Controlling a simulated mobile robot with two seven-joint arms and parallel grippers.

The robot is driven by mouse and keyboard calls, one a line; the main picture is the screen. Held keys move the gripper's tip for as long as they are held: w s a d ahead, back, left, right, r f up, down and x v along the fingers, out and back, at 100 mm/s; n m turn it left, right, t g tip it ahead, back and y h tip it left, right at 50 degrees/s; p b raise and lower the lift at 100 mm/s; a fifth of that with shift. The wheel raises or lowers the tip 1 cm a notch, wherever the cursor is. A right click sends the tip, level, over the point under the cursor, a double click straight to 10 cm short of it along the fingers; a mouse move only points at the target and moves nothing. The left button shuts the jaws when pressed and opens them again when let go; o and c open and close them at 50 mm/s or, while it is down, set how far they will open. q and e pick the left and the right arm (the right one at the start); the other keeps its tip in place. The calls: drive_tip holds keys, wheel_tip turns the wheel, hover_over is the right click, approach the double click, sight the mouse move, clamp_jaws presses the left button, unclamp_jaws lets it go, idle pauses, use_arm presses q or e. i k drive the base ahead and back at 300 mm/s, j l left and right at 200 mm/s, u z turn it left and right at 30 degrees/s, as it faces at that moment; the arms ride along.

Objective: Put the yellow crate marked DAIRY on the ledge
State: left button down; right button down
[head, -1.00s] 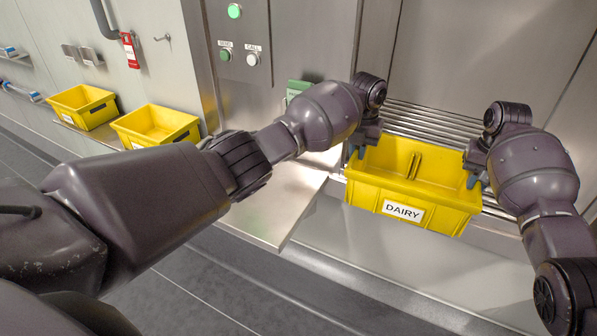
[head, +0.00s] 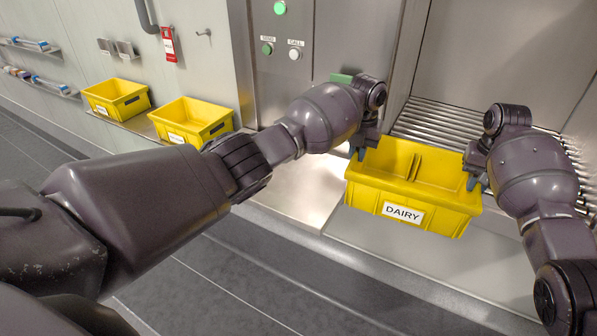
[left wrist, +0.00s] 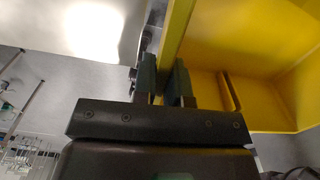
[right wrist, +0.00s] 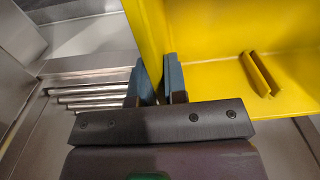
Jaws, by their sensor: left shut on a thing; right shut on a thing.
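The yellow DAIRY crate (head: 410,216) hangs upright between my two grippers in the head view, its label facing me. A divider shows inside and I see no goods in it. My left gripper (head: 360,150) is shut on its left wall; the left wrist view shows the fingers (left wrist: 161,80) on both sides of the yellow wall (left wrist: 178,30). My right gripper (head: 474,172) is shut on its right wall, also seen in the right wrist view (right wrist: 162,80). A ledge (head: 130,124) on the left wall carries two other yellow crates.
Two yellow crates (head: 116,98) and (head: 192,120) stand side by side on the ledge. A roller bed (head: 430,125) lies in the steel opening behind the held crate. A button panel (head: 283,45) and a red tag (head: 168,45) are on the wall. The grey floor (head: 230,280) is clear.

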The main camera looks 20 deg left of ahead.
sight(293, 177)
drive_tip(key=k+j+u, duration=0.1)
drive_tip(key=k+j, duration=0.35)
drive_tip(key=k+j+u, duration=0.1)
drive_tip(key=k+j, duration=0.35)
drive_tip(key=j, duration=0.15)
drive_tip(key=i, duration=0.5)
drive_tip(key=i+l+u, duration=0.1)
drive_tip(key=i, duration=0.4)
